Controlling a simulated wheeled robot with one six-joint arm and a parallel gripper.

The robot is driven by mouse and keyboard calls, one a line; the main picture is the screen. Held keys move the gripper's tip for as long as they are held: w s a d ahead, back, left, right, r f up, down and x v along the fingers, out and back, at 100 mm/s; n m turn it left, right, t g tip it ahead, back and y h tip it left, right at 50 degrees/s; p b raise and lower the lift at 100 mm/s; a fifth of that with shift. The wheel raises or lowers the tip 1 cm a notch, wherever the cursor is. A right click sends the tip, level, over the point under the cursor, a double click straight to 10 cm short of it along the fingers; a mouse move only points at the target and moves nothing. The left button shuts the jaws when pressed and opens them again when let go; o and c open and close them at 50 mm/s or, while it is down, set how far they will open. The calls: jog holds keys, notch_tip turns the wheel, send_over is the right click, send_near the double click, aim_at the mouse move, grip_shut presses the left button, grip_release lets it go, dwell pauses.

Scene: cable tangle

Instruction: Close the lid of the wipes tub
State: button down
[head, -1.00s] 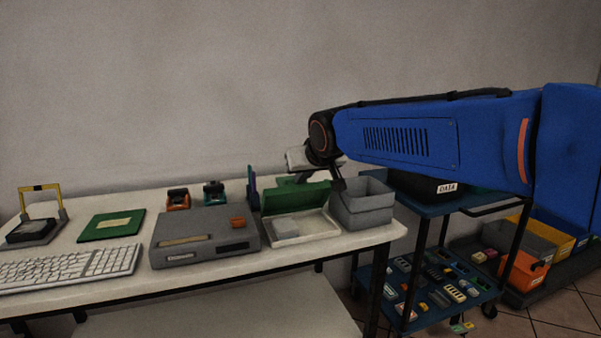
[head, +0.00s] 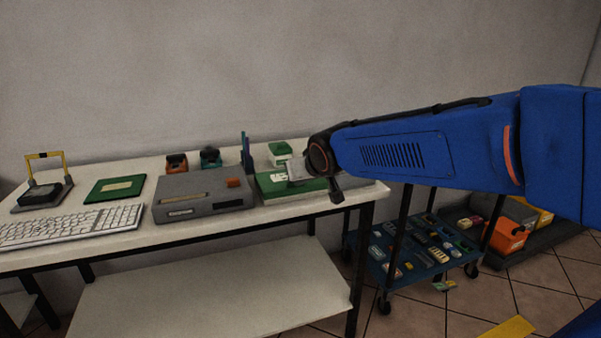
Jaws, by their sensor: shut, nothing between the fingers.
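The wipes tub (head: 298,198) is a low pale box near the right end of the table. Its green lid (head: 312,187) lies down flat over it, with a white label partly in view. Whether the lid's edge is fully pressed down is too small to tell. My gripper (head: 337,194) is shut and empty at the right end of the lid, pointing down. The wrist hides part of the lid's back and right side. Whether the fingers touch the lid is unclear.
A grey device (head: 203,200) stands just left of the tub, with a blue upright piece (head: 246,153) behind. A green-and-white box (head: 280,153) stands further back. A keyboard (head: 75,225) lies left. A cart (head: 412,250) stands right of the table.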

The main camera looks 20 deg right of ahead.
jog(key=shift+s+f, duration=0.25)
jog(key=shift+f, duration=0.85)
notch_tip(320, 180, up, 6)
jog(key=f, duration=0.1)
jog(key=s+d+f+g, duration=0.1)
jog(key=s+f, duration=0.3)
jog(key=s, duration=0.6)
jog(key=s+d+f+g, duration=0.2)
jog(key=s+f, duration=0.3)
jog(key=s, duration=0.6)
jog(key=s+d+f+g, duration=0.2)
jog(key=s+f, duration=0.3)
jog(key=s, duration=0.6)
jog(key=shift+s+d+f, duration=0.15)
jog(key=shift+d+f, duration=0.1)
jog(key=shift+d, duration=0.15)
